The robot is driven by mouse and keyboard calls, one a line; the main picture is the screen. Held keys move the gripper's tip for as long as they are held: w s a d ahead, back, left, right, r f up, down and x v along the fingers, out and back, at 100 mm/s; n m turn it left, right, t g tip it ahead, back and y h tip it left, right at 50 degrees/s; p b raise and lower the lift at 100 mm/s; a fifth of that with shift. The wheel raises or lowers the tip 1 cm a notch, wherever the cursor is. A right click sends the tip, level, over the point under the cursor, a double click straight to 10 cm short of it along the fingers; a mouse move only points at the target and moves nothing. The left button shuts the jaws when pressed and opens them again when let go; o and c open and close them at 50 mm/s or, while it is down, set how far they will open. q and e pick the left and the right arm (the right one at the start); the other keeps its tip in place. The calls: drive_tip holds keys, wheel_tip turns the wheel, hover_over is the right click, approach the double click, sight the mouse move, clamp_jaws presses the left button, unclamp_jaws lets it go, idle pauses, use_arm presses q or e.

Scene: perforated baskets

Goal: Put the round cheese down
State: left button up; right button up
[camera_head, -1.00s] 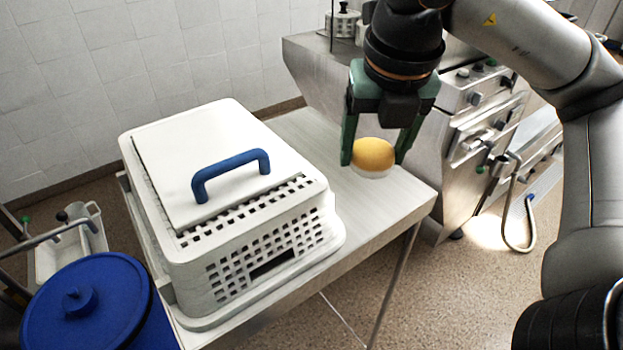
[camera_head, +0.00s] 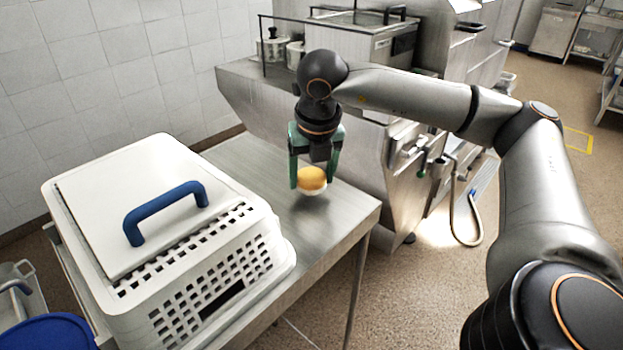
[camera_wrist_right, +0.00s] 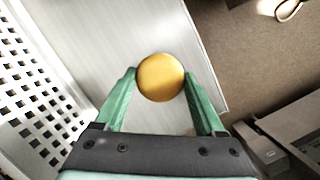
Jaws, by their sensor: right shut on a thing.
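The round cheese (camera_head: 312,179) has a yellow-orange top and a pale underside. My right gripper (camera_head: 314,183) is shut on it, with one green finger on each side. In the head view the cheese is over the bare right part of the metal table (camera_head: 262,165), with a dark shadow below it; I cannot tell whether it touches the top. In the right wrist view the cheese (camera_wrist_right: 161,78) sits between the fingertips, over the table near its edge. My left gripper is not in view.
A white perforated basket (camera_head: 215,275) with a white lid and blue handle (camera_head: 165,208) stands on the table to the left. A steel machine (camera_head: 390,150) stands behind and right of the table. A blue lid (camera_head: 45,332) is at bottom left.

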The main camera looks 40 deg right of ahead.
drive_tip(key=shift+f, duration=0.7)
drive_tip(key=shift+f, duration=0.2)
drive_tip(key=o, duration=1.4)
drive_tip(key=shift+r, duration=0.1)
drive_tip(key=shift+r, duration=0.2)
drive_tip(key=v, duration=1.1)
drive_tip(key=shift+s+a+r, duration=0.15)
drive_tip(key=shift+r, duration=0.25)
